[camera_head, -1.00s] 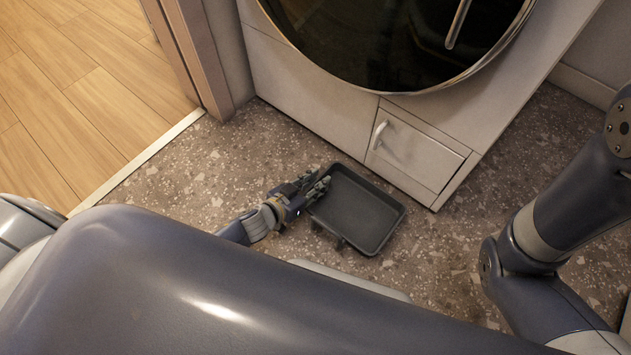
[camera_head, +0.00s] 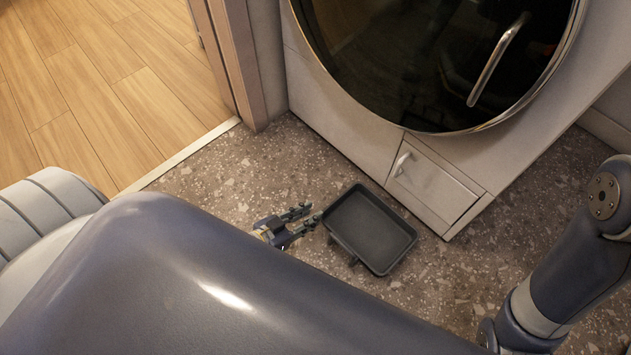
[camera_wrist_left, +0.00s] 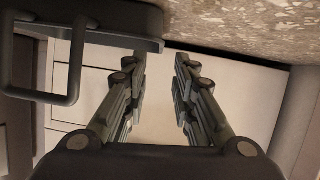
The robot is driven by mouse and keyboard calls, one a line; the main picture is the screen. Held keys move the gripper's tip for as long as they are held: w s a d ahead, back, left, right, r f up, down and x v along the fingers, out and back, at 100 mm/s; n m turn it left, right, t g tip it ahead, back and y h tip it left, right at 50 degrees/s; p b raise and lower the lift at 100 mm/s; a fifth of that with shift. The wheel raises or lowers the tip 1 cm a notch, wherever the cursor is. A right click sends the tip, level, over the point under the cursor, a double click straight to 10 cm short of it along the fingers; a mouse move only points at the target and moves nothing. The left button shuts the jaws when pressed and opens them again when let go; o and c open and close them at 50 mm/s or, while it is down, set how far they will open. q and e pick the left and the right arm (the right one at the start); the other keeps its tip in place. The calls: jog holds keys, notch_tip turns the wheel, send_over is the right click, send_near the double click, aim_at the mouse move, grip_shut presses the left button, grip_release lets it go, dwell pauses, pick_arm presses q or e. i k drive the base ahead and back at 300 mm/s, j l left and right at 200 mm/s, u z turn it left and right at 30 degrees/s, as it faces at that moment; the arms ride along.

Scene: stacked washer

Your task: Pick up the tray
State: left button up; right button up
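The tray (camera_head: 370,230) is a dark grey, shallow rectangular pan, empty, on the speckled floor in front of the washer. In the left wrist view its dark rim (camera_wrist_left: 110,30) and a loop-shaped handle (camera_wrist_left: 72,65) show at the upper left. My left gripper (camera_head: 312,214) is by the tray's left edge, fingers pointing towards it. In the left wrist view the two fingers (camera_wrist_left: 158,68) are apart with nothing between them, and the tray lies to one side of them. My right gripper is out of view; only part of that arm shows.
The washer (camera_head: 345,105), with a round dark door and a long door handle (camera_head: 498,60), stands just behind the tray. A small lower flap (camera_head: 432,187) is close to the tray's far edge. A door frame (camera_head: 236,60) stands at the left. Speckled floor (camera_head: 215,170) is clear left of the tray.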

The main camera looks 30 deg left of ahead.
aim_at(372, 231)
jog(key=k+j, duration=0.3)
jog(key=k, duration=0.15)
jog(key=k+j, duration=0.3)
jog(key=k, duration=0.2)
